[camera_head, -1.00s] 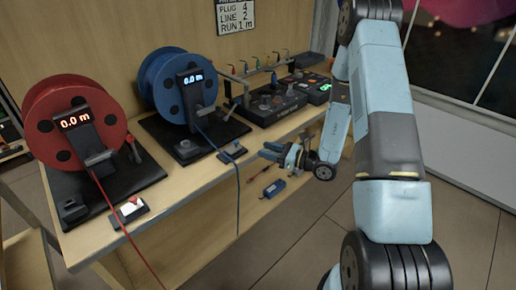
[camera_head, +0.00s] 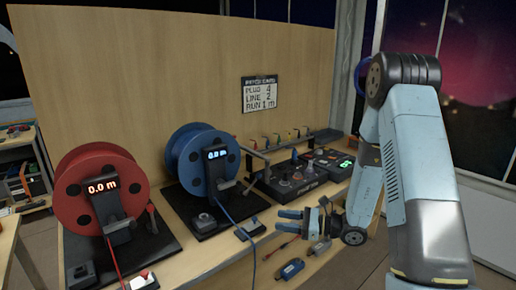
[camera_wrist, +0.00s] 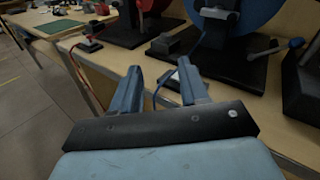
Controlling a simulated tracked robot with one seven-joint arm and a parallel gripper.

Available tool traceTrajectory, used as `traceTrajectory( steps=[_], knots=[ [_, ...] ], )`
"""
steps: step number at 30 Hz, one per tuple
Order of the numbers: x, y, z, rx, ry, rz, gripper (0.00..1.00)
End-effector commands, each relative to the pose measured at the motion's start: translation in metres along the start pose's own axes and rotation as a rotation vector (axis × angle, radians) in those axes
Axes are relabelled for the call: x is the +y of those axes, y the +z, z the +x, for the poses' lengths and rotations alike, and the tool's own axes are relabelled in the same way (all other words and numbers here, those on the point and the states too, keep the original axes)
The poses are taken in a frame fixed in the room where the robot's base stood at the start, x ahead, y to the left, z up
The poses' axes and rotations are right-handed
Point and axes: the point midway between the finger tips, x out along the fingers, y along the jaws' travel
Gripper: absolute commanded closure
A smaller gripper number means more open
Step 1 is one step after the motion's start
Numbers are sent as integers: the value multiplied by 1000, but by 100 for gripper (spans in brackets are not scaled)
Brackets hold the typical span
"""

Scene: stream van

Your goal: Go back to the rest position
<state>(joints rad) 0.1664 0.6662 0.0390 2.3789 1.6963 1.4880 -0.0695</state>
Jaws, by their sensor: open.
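My gripper (camera_head: 290,219) is open and empty in the head view, in front of the bench's front edge, at the right of the blue reel. My blue arm rises at the right of the picture. In the wrist view my gripper's two fingers (camera_wrist: 157,90) stand apart with nothing between them. A blue cable (camera_head: 253,262) hangs from the blue reel (camera_head: 202,160) just left of my fingers. The red reel (camera_head: 101,190) stands farther left. Both reels show 0.0 m.
The bench (camera_head: 205,268) carries a black device with knobs (camera_head: 297,178), a row of coloured plugs (camera_head: 290,138) and small connectors, one of them blue (camera_head: 291,268). A sign (camera_head: 259,94) hangs on the back panel. Floor (camera_wrist: 30,110) shows at the left in the wrist view.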

Motion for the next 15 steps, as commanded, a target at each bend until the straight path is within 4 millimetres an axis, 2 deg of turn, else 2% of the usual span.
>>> traceTrajectory(
  steps=[1,6,15],
  knots=[
    [5,16,1,9,44,-42,56],
    [28,55,-1,51,192,-165,56],
    [70,108,-16,161,434,-402,56]
  ],
)
